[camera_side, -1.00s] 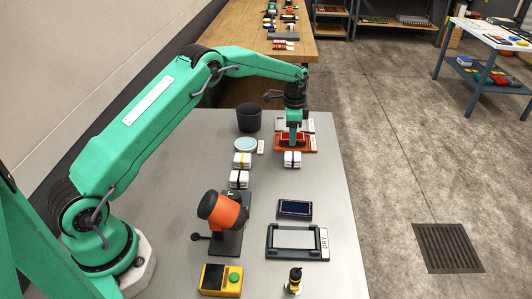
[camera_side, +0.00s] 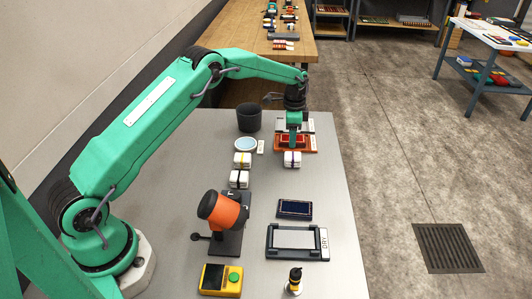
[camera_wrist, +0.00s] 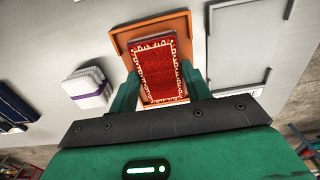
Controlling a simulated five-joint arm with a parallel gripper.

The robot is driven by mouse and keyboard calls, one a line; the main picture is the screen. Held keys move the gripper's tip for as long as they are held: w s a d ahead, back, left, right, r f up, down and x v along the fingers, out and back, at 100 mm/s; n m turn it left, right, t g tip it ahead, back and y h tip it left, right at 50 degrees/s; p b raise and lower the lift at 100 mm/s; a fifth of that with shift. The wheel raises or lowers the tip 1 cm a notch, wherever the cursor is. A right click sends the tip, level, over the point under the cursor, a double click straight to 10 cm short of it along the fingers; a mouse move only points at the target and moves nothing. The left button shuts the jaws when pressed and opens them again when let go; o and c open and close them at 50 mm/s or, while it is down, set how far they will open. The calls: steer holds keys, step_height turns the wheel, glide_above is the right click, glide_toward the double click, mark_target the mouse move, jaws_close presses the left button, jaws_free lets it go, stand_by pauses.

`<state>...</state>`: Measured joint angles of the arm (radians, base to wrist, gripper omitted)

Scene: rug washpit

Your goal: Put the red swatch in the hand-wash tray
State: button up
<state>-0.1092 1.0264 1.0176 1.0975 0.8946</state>
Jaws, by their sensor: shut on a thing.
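The red swatch (camera_wrist: 158,70) has a pale patterned border. In the wrist view it lies between the two green fingers of my gripper (camera_wrist: 160,80), which is shut on it. The swatch is over the orange tray (camera_wrist: 122,37), whose rim shows around it, and is slightly turned against it. In the side view the swatch (camera_side: 293,140) and my gripper (camera_side: 293,143) are at the orange tray (camera_side: 311,148). I cannot tell whether the swatch touches the tray floor. The label beside this tray is too small to read.
A grey tray (camera_wrist: 238,45) lies beside the orange one. A white banded bundle (camera_side: 292,159) stands close in front of it, with two more bundles (camera_side: 242,160) to the left. A blue-topped round dish (camera_side: 245,144) and black cup (camera_side: 248,119) stand left. A tray labelled DRY (camera_side: 270,254) lies nearer.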

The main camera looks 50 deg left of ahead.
steer(key=o, duration=1.5)
steer(key=shift+c, duration=0.2)
steer(key=shift+r, duration=0.15)
steer(key=shift+r, duration=3.35)
